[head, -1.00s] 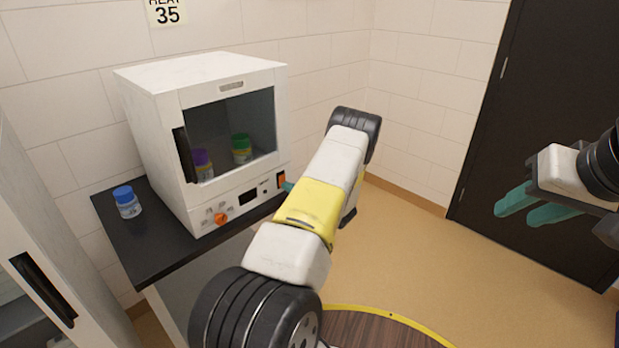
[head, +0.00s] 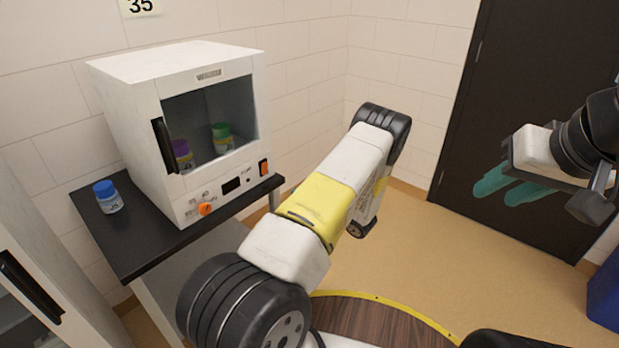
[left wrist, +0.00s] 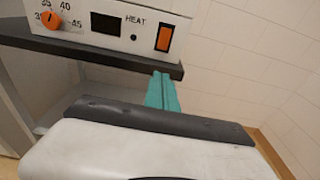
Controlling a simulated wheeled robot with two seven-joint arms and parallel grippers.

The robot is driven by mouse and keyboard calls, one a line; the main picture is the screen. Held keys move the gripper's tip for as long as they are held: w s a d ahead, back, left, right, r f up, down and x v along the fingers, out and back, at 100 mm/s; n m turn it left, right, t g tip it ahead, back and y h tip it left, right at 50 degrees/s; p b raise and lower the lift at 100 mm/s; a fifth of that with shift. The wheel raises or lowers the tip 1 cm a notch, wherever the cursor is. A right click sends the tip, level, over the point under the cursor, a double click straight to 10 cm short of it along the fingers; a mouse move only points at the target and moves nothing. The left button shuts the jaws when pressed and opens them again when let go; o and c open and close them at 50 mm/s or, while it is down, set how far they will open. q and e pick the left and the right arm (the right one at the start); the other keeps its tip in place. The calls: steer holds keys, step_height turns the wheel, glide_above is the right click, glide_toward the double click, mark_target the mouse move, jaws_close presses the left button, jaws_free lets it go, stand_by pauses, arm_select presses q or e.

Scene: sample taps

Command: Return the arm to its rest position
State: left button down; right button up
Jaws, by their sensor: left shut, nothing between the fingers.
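My left gripper (left wrist: 162,92) shows in the left wrist view with its teal fingers together and nothing between them. It is below and just in front of the dark shelf edge, under the orange switch. In the head view my left arm (head: 318,205) reaches up and folds back down, and its fingers are hidden. My right gripper (head: 507,187) is at the right of the head view, empty, its teal fingers apart in front of the dark door.
The white incubator (head: 120,110) stands on a black counter (head: 140,250). A purple-capped jar (head: 182,155) and a green-capped jar (head: 223,139) are inside. A blue-capped jar (head: 109,197) stands left of it. An orange knob (head: 206,209) and switch (head: 264,167) are on its front.

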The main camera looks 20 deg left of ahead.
stand_by(0.4)
arm_select(q)
steer(key=s+r+n+g+h, duration=0.35)
steer(key=s+r+n, duration=0.25)
steer(key=r, duration=0.3)
steer(key=s+r+n+g+h, duration=0.2)
steer(key=s+r+n+g, duration=0.25)
steer(key=r, duration=0.35)
steer(key=s+d+r+n+t+h, duration=0.4)
steer(key=s+d+r+n+h, duration=0.1)
steer(key=s+d+r, duration=0.3)
steer(key=s+d+r+n+t+h, duration=0.3)
steer(key=s+d+r+n+h, duration=0.3)
steer(key=s+r, duration=0.5)
steer(key=shift+s+d+r+t+h, duration=0.15)
steer(key=shift+s+d+t+h, duration=0.25)
steer(key=shift+s+d+h, duration=0.45)
steer(key=shift+s, duration=0.2)
